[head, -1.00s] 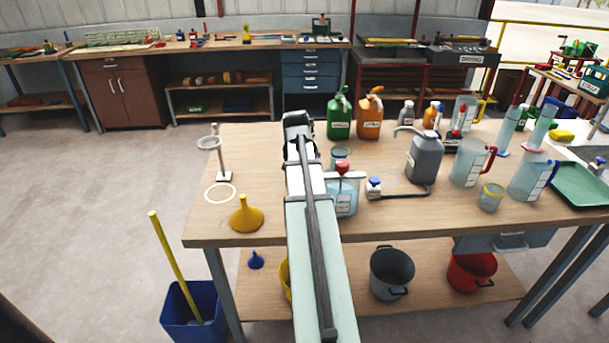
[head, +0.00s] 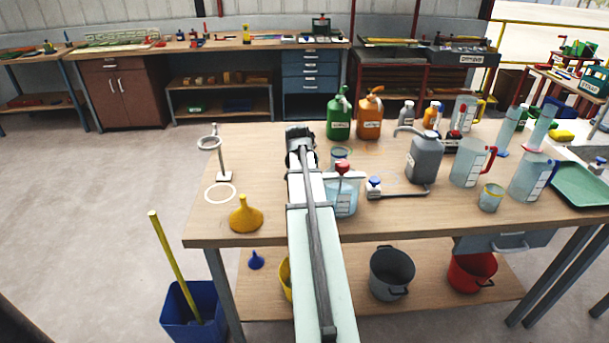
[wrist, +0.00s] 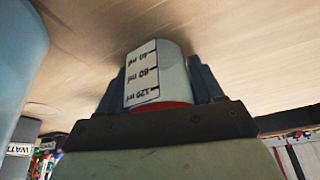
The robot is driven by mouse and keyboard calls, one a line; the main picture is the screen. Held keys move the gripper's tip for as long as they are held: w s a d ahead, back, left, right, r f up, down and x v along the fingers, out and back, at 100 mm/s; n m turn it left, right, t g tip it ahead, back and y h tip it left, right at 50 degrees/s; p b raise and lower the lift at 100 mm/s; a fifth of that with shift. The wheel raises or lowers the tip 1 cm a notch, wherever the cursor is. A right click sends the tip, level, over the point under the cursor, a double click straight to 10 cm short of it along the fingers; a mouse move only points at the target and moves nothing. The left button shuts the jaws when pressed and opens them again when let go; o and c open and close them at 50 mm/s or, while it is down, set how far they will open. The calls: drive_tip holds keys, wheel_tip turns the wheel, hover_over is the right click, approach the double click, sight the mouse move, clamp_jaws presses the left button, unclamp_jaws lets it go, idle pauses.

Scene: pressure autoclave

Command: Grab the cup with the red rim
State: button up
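The cup with the red rim (wrist: 158,78) shows in the wrist view, a small pale cup with a white ml scale label. Its red rim is toward my gripper's palm and its base is toward the wooden table top. My gripper (wrist: 156,70) has one dark finger on each side of the cup, close to its walls. The fingers look open around it; whether they touch it is hard to see. In the head view my gripper (head: 301,158) is low over the table, left of centre, and the arm hides the cup there.
A light-blue measuring jug (head: 343,198) stands just right of my arm, with a blue-rimmed cup (head: 341,157) behind it. A yellow funnel (head: 246,214) and a ring stand (head: 220,160) are to the left. Green (head: 339,116) and orange (head: 369,114) bottles stand behind. A grey can (head: 423,157) is further right.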

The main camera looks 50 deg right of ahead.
drive_tip(key=c, duration=0.6)
drive_tip(key=shift+o, duration=0.2)
drive_tip(key=shift+r, duration=0.1)
